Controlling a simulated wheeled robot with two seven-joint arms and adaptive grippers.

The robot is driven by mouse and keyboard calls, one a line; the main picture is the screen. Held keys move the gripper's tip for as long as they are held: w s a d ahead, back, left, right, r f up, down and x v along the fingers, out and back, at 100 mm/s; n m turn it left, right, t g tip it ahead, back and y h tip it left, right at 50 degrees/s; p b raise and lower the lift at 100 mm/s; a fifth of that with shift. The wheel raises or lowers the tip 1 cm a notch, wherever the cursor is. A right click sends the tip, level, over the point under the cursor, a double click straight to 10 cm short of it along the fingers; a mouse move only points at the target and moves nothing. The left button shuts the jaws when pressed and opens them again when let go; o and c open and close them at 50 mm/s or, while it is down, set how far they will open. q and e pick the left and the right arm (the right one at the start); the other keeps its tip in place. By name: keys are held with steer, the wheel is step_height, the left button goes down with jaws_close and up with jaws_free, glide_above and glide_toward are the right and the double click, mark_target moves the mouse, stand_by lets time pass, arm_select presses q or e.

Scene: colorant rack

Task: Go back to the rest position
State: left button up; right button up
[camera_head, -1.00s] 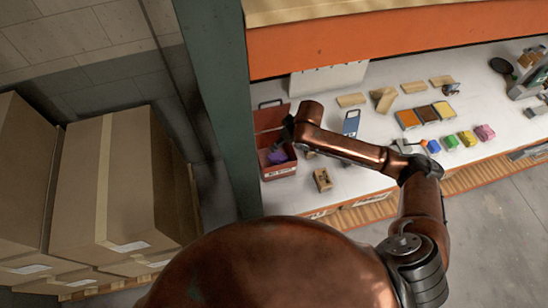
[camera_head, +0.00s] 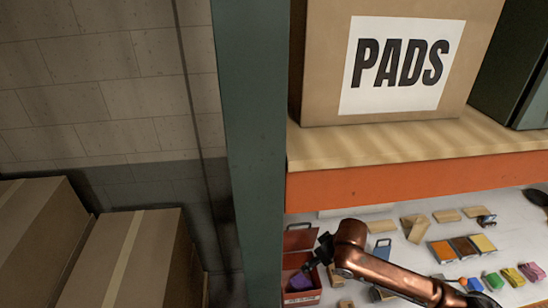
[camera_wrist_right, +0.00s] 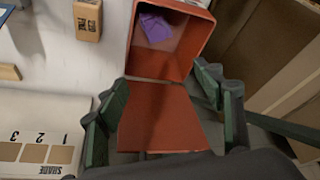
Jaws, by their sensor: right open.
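My right gripper (camera_head: 318,256) is at the end of a copper-coloured arm, by the open red box on the lower counter. In the right wrist view my right gripper (camera_wrist_right: 165,108) has its dark green fingers spread wide with nothing between them. The red box (camera_wrist_right: 190,45) lies beyond the fingertips, with its red lid flap towards me. A purple piece (camera_wrist_right: 155,27) lies inside the box; it also shows in the head view (camera_head: 301,281). My left gripper is not in view.
A green post (camera_head: 250,150) stands left of the counter. An orange-edged shelf (camera_head: 400,185) with a PADS carton (camera_head: 320,60) overhangs it. Wooden blocks, colour trays and coloured pieces (camera_head: 490,280) sit on the counter. Large cartons (camera_head: 120,260) stand at left.

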steer(key=s+f+m+t+y, duration=0.1)
steer(key=s+f, duration=0.8)
steer(key=f, duration=0.1)
steer(key=s+d+f+m+g+h, duration=0.1)
steer(key=s+d+f+m+h, duration=0.2)
steer(key=s+d, duration=0.65)
steer(key=s+d+f+m+h, duration=0.15)
steer(key=s+d+f, duration=0.45)
steer(key=s, duration=0.6)
step_height(320, 180, down, 38)
steer(key=s+a+g+b, duration=0.1)
steer(key=b, duration=0.7)
steer(key=s+f+g+b, duration=0.1)
steer(key=s+f+b, duration=0.6)
steer(key=s+f, duration=1.2)
step_height(320, 180, down, 5)
steer(key=shift+s+r+g+y, duration=0.1)
steer(key=shift+s+g+y, duration=0.3)
steer(key=shift+y, duration=0.05)
